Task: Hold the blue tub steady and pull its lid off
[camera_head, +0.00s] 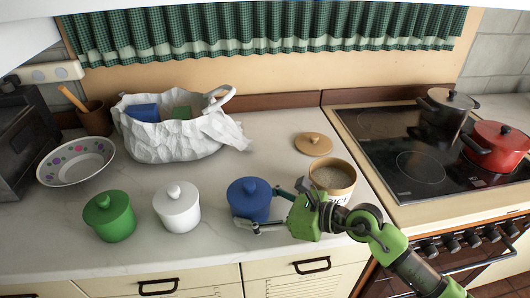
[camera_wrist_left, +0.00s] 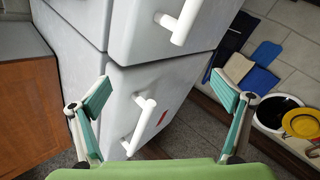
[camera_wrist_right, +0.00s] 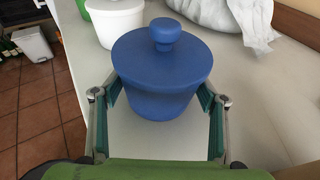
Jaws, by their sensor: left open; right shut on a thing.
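The blue tub (camera_head: 249,206) stands upright on the counter with its blue lid (camera_head: 249,188) on, a round knob on top. My right gripper (camera_head: 262,208) is shut on the tub's sides, below the lid. In the right wrist view the tub (camera_wrist_right: 160,98) sits between its two fingers and the lid (camera_wrist_right: 162,56) is above them. My left gripper (camera_wrist_left: 160,95) is open and empty in the left wrist view, facing a white fridge with handles. The left arm does not show in the head view.
A white tub (camera_head: 177,208) and a green tub (camera_head: 110,217) stand left of the blue tub. An open canister (camera_head: 333,178) stands close on the right, its wooden lid (camera_head: 313,144) behind. A white bag (camera_head: 172,135) is at the back. The hob (camera_head: 420,150) holds two pots.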

